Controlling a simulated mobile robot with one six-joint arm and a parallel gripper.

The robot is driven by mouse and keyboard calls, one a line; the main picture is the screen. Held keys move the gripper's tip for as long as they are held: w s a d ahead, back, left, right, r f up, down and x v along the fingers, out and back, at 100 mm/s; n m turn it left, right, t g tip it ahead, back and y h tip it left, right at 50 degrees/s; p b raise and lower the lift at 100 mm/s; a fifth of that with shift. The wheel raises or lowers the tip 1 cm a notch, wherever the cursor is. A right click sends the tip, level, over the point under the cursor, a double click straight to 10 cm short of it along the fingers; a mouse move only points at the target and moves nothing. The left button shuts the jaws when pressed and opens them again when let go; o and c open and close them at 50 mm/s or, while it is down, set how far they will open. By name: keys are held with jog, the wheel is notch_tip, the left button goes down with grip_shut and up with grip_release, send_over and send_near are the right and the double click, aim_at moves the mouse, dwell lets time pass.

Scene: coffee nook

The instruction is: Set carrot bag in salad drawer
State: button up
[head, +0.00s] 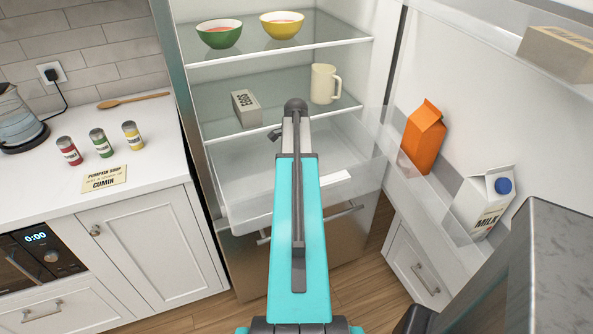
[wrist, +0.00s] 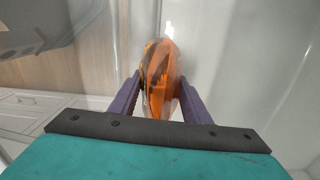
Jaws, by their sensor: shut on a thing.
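The carrot bag (wrist: 158,78) is a clear bag with orange carrots, seen in the wrist view between the two purple fingers of my gripper (wrist: 157,92). My gripper is shut on it. In the head view my turquoise arm reaches toward the fridge and hides the gripper and the bag. The salad drawer (head: 250,212) is a clear, pulled-out bin below the lower shelf. My arm is in front of and over the drawer in that view. I cannot tell the bag's height above the drawer.
The fridge door stands open at right, holding an orange carton (head: 423,137) and a milk carton (head: 485,202). Bowls (head: 219,38) and a grey eggs box (head: 246,108) stand on the shelves, with a cream mug (head: 324,84). Tins (head: 101,143) stand on the left counter.

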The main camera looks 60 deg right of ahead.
jog(key=shift+f, duration=0.2)
jog(key=shift+f, duration=0.1)
jog(key=o, duration=1.3)
jog(key=shift+w+r+b, duration=0.15)
jog(key=shift+r+b, duration=0.75)
jog(key=shift+r, duration=5.25)
